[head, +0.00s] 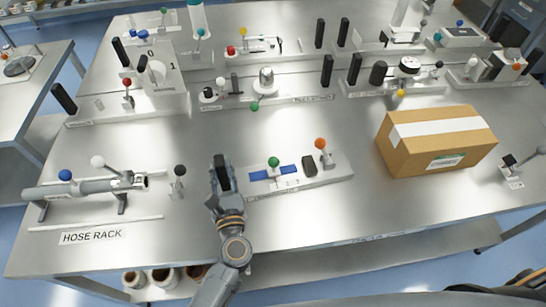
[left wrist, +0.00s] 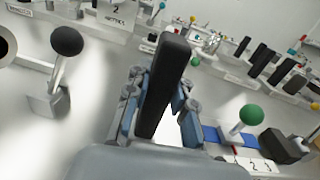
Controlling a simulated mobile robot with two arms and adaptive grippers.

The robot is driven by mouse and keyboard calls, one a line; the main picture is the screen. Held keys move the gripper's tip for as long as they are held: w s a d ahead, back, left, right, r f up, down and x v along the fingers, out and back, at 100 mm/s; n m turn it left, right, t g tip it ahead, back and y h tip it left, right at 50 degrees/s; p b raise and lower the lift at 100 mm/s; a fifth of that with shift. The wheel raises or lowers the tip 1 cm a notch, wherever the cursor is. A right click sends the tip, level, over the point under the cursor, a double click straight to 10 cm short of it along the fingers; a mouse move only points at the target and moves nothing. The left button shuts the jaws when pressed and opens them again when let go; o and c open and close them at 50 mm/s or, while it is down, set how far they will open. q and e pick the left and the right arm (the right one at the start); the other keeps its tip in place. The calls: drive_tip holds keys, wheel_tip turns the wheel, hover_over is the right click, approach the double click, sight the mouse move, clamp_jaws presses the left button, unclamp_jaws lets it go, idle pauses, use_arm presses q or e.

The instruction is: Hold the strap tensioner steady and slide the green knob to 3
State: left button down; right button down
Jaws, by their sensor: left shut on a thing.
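The strap tensioner (head: 322,178) is a pale base at the front middle of the table, with a blue strap (head: 287,170) across it. Its green knob (head: 274,161) stands on a short stem near the middle of the strap; the knob also shows in the left wrist view (left wrist: 251,114), by a numbered scale (left wrist: 250,163). I cannot tell which number it is at. My left gripper (head: 222,180) is shut on an upright black handle (left wrist: 166,85) at the tensioner's left end. The fingers partly hide the handle's lower part. My right gripper is not in view.
An orange knob (head: 320,144) and a dark block (head: 309,166) sit right of the green knob. A black ball lever (head: 180,170) and the hose rack (head: 90,187) are to the left. A cardboard box (head: 437,141) stands at right. Several other fixtures fill the back.

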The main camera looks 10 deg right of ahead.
use_arm(q)
drive_tip(key=shift+r, duration=0.2)
drive_tip(key=shift+f, duration=0.1)
drive_tip(key=shift+s+f+b, duration=0.1)
drive_tip(key=shift+f+b, duration=0.25)
drive_tip(key=shift+b, duration=0.1)
